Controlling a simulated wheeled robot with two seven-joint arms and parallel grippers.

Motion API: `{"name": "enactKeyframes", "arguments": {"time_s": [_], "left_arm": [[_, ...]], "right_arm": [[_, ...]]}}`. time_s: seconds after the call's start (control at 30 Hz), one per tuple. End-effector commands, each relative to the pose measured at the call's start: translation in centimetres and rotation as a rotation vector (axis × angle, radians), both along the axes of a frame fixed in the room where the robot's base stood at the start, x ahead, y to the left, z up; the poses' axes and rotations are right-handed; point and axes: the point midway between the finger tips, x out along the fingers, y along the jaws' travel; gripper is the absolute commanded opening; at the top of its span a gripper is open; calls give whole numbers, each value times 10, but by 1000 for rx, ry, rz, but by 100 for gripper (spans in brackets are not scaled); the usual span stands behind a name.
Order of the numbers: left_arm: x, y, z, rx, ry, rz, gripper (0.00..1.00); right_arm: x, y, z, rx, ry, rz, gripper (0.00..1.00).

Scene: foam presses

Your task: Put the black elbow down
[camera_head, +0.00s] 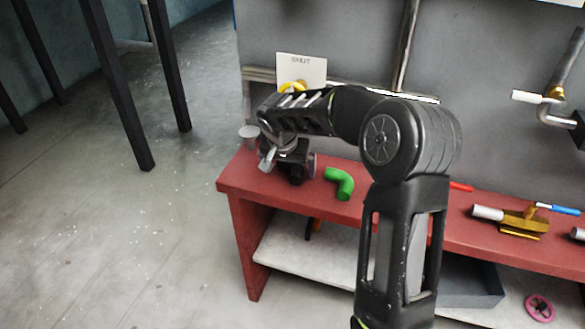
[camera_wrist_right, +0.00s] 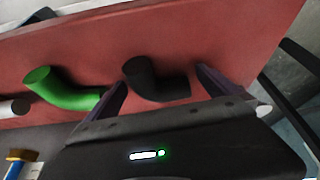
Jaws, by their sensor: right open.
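The black elbow (camera_wrist_right: 154,80) lies on the red bench top (camera_wrist_right: 190,40) in the wrist view. My right gripper (camera_wrist_right: 163,90) has its two fingers apart, one on each side of the elbow, with a gap visible around it. In the head view my right gripper (camera_head: 291,165) is low over the left end of the red bench (camera_head: 232,182). There the elbow cannot be told apart from the dark gripper. My left gripper is not in view.
A green elbow (camera_head: 340,183) lies close to the right of my gripper; it also shows in the wrist view (camera_wrist_right: 60,92). A grey cup-like part (camera_head: 249,137) stands at the bench's left end. A brass valve (camera_head: 520,218) lies farther right. A grey wall rises behind.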

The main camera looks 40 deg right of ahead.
Motion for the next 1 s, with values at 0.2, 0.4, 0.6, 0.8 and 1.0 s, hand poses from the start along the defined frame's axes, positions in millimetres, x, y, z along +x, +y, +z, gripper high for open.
{"name": "enactKeyframes", "arguments": {"time_s": [0.2,0.4,0.6,0.8,1.0], "left_arm": [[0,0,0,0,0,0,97],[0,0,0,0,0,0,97],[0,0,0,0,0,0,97],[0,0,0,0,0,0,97],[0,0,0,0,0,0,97]], "right_arm": [[0,0,0,0,0,0,100],[0,0,0,0,0,0,92],[0,0,0,0,0,0,75],[0,0,0,0,0,0,59],[0,0,0,0,0,0,43]]}}
